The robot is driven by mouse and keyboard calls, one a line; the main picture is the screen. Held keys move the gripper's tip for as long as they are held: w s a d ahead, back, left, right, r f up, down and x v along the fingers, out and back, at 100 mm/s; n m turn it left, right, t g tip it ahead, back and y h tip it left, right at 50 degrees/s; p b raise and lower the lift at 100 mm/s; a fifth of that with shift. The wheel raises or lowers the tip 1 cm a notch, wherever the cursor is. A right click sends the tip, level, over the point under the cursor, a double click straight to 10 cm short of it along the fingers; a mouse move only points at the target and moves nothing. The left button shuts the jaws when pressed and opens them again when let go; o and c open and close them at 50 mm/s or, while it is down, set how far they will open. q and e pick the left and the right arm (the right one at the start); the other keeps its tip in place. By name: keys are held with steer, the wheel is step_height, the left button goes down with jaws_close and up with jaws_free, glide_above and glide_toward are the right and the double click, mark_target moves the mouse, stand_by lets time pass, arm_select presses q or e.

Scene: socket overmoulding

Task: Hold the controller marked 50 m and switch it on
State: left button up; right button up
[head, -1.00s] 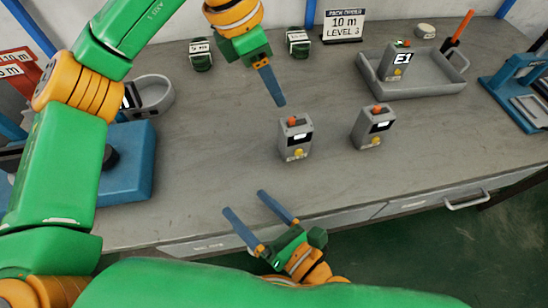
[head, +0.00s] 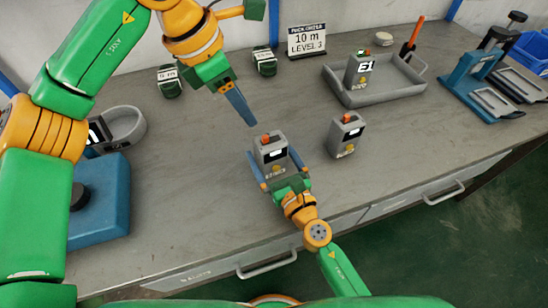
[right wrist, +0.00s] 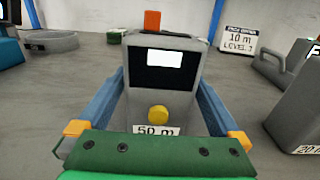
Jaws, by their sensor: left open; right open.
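The grey controller marked 50 m (head: 270,147) stands upright on the bench, with an orange knob on top, a blank white screen and a yellow button. In the right wrist view the controller (right wrist: 165,90) faces me with its 50 m label low on the front. My right gripper (head: 276,163) is open around it, one blue finger on each side; I cannot tell whether they touch it. My left gripper (head: 238,106) is open above and behind the controller, pointing down; its fingers overlap in the head view.
A similar controller (head: 344,136), marked 20 m in the right wrist view (right wrist: 300,115), stands to the right. A controller showing E1 (head: 359,68) stands in a grey tray (head: 385,97). A sign (head: 307,39) reads 10 m, level 3. Blue fixtures (head: 100,195) flank the bench.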

steer(key=c, duration=1.2)
arm_select(q)
steer(key=shift+f, duration=0.1)
steer(key=c, duration=0.3)
arm_select(e)
steer(key=shift+c, duration=0.2)
arm_select(q)
steer(key=f+h, duration=0.1)
steer(key=s+d+f+m+g, duration=0.1)
steer(key=s+f+g+h, duration=0.1)
steer(key=shift+d+m+h, duration=0.25)
steer(key=shift+m+h, duration=0.05)
jaws_close()
steer(key=s+a+f+n+t+h, duration=0.1)
steer(key=a+f+t+h, duration=0.2)
steer(key=a, duration=0.4)
steer(key=s+a+f+t+h, duration=0.2)
steer(key=a+f+t+h, duration=0.2)
steer(key=a+h, duration=0.3)
steer(key=shift+s+a+f+n+t, duration=0.2)
steer(key=shift+f+n+t, duration=0.1)
steer(key=shift+f+n, duration=0.15)
steer(key=shift+d, duration=0.1)
